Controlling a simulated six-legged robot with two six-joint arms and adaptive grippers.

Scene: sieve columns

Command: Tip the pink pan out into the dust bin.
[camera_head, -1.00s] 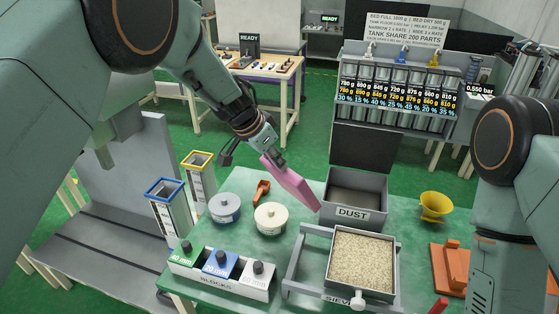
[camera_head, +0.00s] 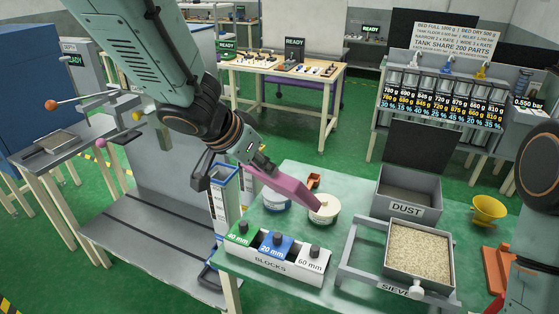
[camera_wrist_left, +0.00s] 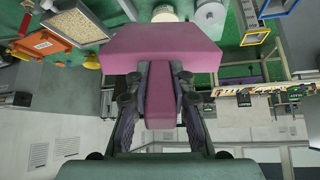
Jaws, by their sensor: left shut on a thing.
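The pink pan (camera_head: 282,187) is in my left gripper (camera_head: 259,168), held by its narrow end above the green table's left side. In the left wrist view the pan (camera_wrist_left: 162,52) fills the upper middle, and the left gripper's fingers (camera_wrist_left: 160,95) are shut on its handle. I cannot see what is inside the pan. The grey dust bin (camera_head: 405,209), labelled DUST, stands on the table to the right of the pan, open at the top, with a dark panel behind it. My right gripper is not in view; only part of my right arm shows at the right edge.
A sieve (camera_head: 418,252) full of pale grains stands in front of the bin. A block rack (camera_head: 270,262) is at the table's front left. Round tubs (camera_head: 324,210) lie just below the pan. A yellow funnel (camera_head: 487,210) stands right of the bin.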

